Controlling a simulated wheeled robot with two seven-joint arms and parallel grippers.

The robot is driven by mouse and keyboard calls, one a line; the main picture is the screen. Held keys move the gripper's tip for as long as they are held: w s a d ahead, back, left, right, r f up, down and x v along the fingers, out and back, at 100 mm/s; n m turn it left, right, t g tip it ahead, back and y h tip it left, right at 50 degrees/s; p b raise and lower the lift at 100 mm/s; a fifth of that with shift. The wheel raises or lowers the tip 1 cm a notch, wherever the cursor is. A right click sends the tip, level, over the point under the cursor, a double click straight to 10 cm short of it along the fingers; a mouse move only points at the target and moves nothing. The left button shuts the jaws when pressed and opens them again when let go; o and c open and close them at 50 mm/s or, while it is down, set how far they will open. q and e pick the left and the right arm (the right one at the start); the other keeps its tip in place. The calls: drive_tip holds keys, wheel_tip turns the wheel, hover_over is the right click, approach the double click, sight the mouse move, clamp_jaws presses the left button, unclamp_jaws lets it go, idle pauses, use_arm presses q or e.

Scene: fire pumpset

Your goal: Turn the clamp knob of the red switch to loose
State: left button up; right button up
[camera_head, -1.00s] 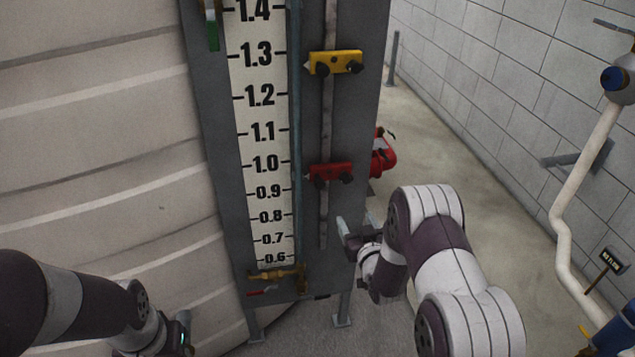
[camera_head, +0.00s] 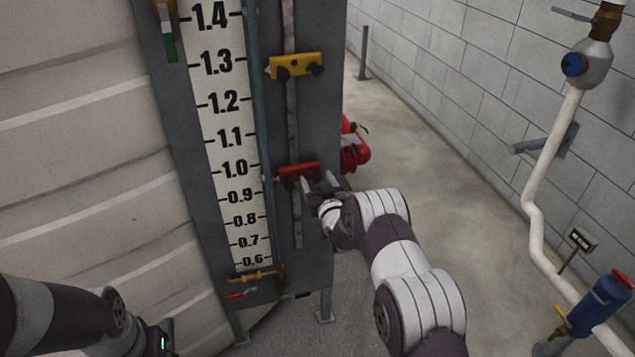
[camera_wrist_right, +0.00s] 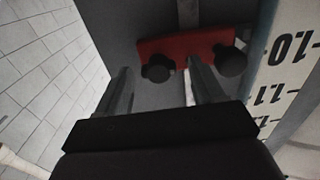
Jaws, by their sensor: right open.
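The red switch (camera_head: 297,170) is mounted on the grey vertical rail beside the scale, near the 1.0 mark. In the right wrist view, which is upside down, its red body (camera_wrist_right: 195,46) carries a lobed black clamp knob (camera_wrist_right: 158,68) and a rounder black knob (camera_wrist_right: 231,62). My right gripper (camera_head: 320,184) is open in front of the switch's right part. In the wrist view the lobed knob appears between its fingers (camera_wrist_right: 160,88); contact cannot be made out. My left gripper (camera_head: 163,338) is low at the left, its fingers not clear.
A yellow switch (camera_head: 296,66) sits higher on the same rail. A brass valve (camera_head: 256,277) is below the scale (camera_head: 232,135).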

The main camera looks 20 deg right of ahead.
drive_tip(key=shift+s+d, duration=0.1)
drive_tip(key=c, duration=1.1)
drive_tip(key=shift+o, duration=0.2)
drive_tip(key=shift+f+n+b, duration=0.2)
drive_tip(key=shift+n+b, duration=0.4)
drive_tip(key=shift+b, duration=0.3)
drive_tip(key=n+b, duration=1.6)
drive_tip(key=b, duration=0.1)
drive_tip(key=shift+a+f, duration=0.1)
drive_tip(key=shift+a, duration=0.1)
drive_tip(key=shift+n+b, duration=0.4)
drive_tip(key=shift+r, duration=0.2)
